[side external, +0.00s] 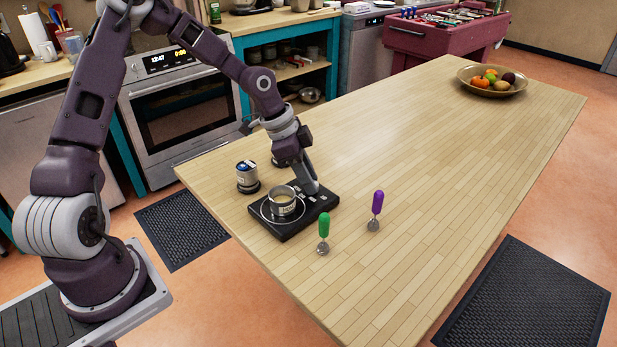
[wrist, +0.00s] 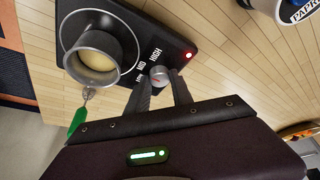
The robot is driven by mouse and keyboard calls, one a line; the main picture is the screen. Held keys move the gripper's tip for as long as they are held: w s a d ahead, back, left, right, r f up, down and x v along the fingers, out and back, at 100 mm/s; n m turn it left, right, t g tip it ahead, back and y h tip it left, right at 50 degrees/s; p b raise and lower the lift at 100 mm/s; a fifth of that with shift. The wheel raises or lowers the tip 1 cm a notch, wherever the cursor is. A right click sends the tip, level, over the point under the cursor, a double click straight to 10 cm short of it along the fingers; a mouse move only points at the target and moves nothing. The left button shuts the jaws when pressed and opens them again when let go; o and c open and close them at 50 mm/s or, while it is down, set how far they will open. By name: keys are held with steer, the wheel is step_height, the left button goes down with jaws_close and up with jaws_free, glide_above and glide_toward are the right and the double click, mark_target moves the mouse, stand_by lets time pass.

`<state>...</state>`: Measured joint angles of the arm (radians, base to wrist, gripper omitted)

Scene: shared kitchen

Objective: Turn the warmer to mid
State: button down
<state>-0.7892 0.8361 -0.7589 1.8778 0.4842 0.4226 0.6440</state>
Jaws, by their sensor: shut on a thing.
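The warmer (side external: 308,217) is a flat black unit near the front left of the wooden table. It carries a metal cup (side external: 282,201) with pale contents in it; the cup also shows in the wrist view (wrist: 78,62). The wrist view shows the warmer's panel (wrist: 135,22) with MID and HIGH labels, a partly hidden third label and a lit red light (wrist: 188,55). I cannot tell the knob's exact setting. In the side view my gripper (side external: 311,188) reaches down to the panel.
A blue-topped jar (side external: 247,175) stands behind the warmer. A green-handled tool (side external: 323,230) and a purple-handled tool (side external: 376,208) are in front and to the right. A fruit bowl (side external: 470,84) is at the far end. The table's middle is clear.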

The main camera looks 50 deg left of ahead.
mark_target(296, 189)
steer(key=shift+a+f, duration=0.1)
steer(key=shift+a, duration=0.1)
steer(key=c, duration=1.1)
jaws_free()
steer(key=shift+d, duration=0.1)
steer(key=v, duration=0.7)
